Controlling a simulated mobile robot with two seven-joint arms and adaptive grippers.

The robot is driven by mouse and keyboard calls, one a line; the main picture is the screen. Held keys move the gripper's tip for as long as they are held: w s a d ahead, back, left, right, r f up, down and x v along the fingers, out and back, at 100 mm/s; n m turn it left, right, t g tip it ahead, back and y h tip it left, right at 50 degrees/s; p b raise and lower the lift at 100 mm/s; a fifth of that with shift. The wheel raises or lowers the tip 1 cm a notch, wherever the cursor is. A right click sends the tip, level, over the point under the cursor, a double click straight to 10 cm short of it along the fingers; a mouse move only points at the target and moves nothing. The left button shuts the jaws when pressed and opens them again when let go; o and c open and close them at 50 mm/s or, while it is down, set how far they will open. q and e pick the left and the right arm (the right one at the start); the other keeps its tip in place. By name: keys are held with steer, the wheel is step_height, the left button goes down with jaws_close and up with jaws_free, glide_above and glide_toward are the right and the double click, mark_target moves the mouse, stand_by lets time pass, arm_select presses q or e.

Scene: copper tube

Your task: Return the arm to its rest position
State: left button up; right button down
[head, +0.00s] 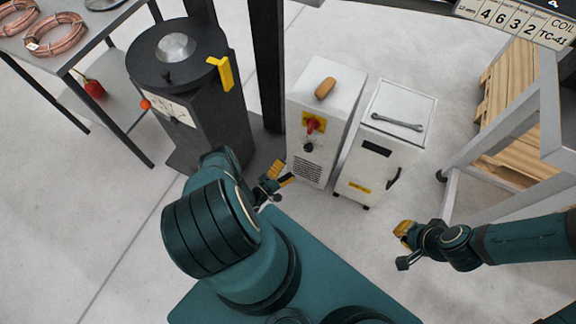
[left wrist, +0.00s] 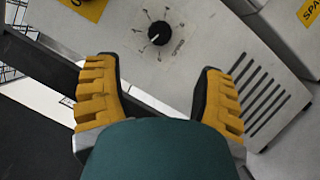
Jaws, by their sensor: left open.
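My left gripper (head: 273,181) is in front of the lower front of a white cabinet (head: 320,85). In the left wrist view my left gripper (left wrist: 160,72) has its two yellow-padded fingers wide apart with nothing between them. Beyond the fingertips is the cabinet's black knob (left wrist: 158,33) with a ring of marks; I see no finger touching it. The knob (head: 308,146) also shows in the head view, below a red switch (head: 313,125) on a yellow plate. My right gripper (head: 403,240) hangs over bare floor at the right; its jaw opening is unclear.
A dark cylindrical machine (head: 190,100) with a yellow handle stands left of the cabinet. A smaller white unit (head: 385,140) with a wrench (head: 397,120) on top is right of it. Copper coils (head: 62,35) lie on a table at upper left. Pallets (head: 510,95) and a grey frame are at right.

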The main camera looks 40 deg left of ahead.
mark_target(307, 151)
arm_select(q)
steer(key=w+m+g, duration=0.1)
steer(key=w, duration=0.1)
steer(key=w+d+r+m+g, duration=0.1)
steer(key=w, duration=0.2)
steer(key=w+r+m+g, duration=0.1)
steer(key=w+g, duration=0.1)
steer(key=shift+w+d+y, duration=0.15)
steer(key=shift+w+y, duration=0.15)
steer(key=shift+y, duration=0.1)
steer(key=s+d+r+m+g+h, duration=0.1)
steer(key=s+d+r+m+g, duration=0.2)
steer(key=d+r+m+g, duration=0.3)
steer(key=s+d+r+m+g+h, duration=0.1)
steer(key=s+d+r+m+g, duration=0.3)
steer(key=d, duration=0.4)
steer(key=s+d+r+m+g, duration=0.5)
steer(key=s+d+r, duration=0.1)
steer(key=s+r, duration=0.45)
steer(key=w+d+r+m+t, duration=0.1)
steer(key=w+d+r, duration=0.1)
steer(key=w+r, duration=0.3)
steer(key=shift+m, duration=0.3)
